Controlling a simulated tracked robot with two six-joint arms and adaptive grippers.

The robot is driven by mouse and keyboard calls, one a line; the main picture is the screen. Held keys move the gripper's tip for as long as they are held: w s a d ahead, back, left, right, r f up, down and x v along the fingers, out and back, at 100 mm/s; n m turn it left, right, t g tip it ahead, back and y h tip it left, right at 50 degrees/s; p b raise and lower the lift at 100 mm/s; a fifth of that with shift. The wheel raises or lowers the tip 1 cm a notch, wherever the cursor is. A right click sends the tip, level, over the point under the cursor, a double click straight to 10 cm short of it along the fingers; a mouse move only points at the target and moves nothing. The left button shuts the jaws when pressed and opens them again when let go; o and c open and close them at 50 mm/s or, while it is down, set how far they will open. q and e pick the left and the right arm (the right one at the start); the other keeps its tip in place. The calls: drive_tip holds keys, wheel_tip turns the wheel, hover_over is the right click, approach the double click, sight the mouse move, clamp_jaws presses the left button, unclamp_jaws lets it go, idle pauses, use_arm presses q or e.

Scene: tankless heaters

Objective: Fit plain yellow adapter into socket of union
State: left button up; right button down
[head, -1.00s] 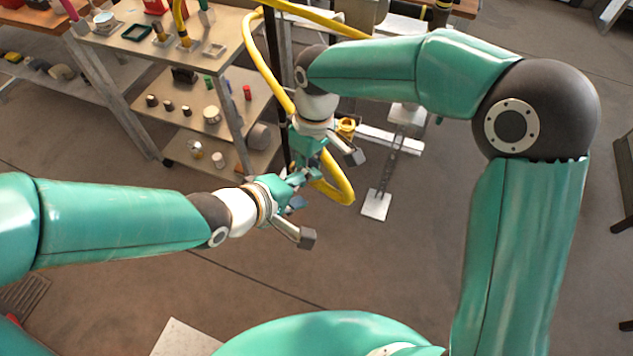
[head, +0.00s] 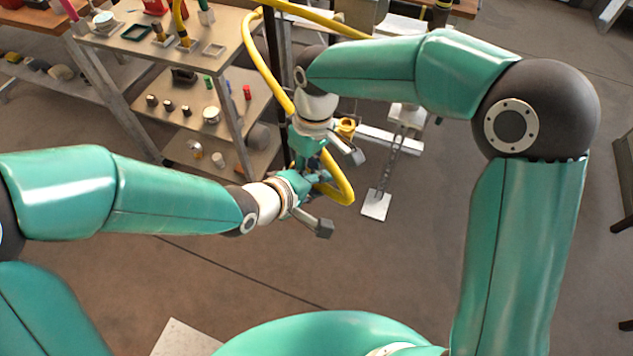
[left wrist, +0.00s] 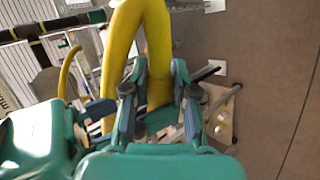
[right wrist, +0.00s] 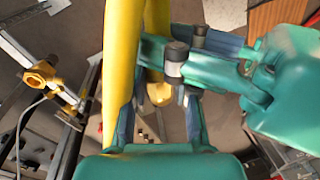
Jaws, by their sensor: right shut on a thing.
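My left gripper (head: 312,182) and right gripper (head: 308,160) meet at the centre of the head view, by a yellow hose. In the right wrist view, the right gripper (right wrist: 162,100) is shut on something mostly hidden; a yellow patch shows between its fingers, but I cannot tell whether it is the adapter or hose. The left gripper's green and grey parts cross in front of it from the right. In the left wrist view, the left gripper's fingers (left wrist: 158,105) stand apart, with yellow hose behind; whether they hold anything is unclear. I cannot make out the union.
The yellow hose (head: 341,191) loops close around both grippers. A shelf cart (head: 232,72) with several small parts stands at the left back. A yellow fitting (head: 346,127) sits beyond the right gripper; a yellow valve-like fitting (right wrist: 40,75) shows in the right wrist view. The front floor is open.

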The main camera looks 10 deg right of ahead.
drive_tip(key=c, duration=0.8)
unclamp_jaws()
drive_tip(key=shift+r, duration=0.1)
